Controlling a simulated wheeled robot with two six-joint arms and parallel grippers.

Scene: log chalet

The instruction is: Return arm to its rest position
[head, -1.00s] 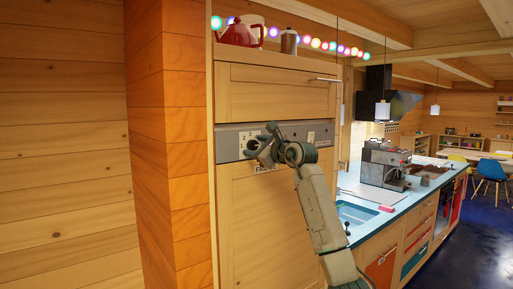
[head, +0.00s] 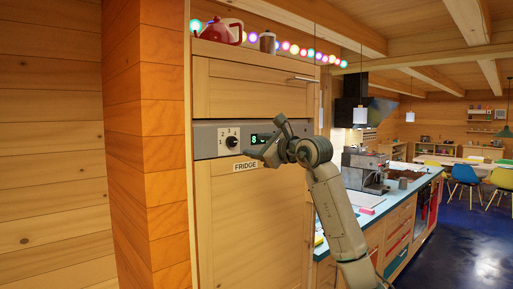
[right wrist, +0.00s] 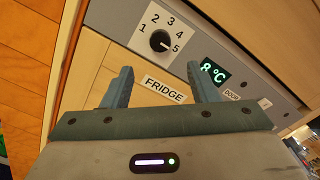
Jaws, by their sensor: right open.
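My right gripper (head: 264,141) is open and empty in front of the fridge's control panel, right of the dial. In the right wrist view its two fingers (right wrist: 157,72) are spread apart with nothing between them. The black dial knob (head: 232,142) sits on a numbered plate and is clear of the gripper. In the right wrist view the knob (right wrist: 160,41) has a pale mark that appears to face the 5. A green display (right wrist: 210,72) beside it reads 8 °C. My left gripper is not in view.
The wooden fridge front (head: 225,210) stands close behind the gripper, with a FRIDGE label (head: 245,167). A red kettle (head: 222,32) and a canister (head: 267,42) stand on top. A coffee machine (head: 365,170) stands on the counter at right. Open floor (head: 465,245) lies beyond.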

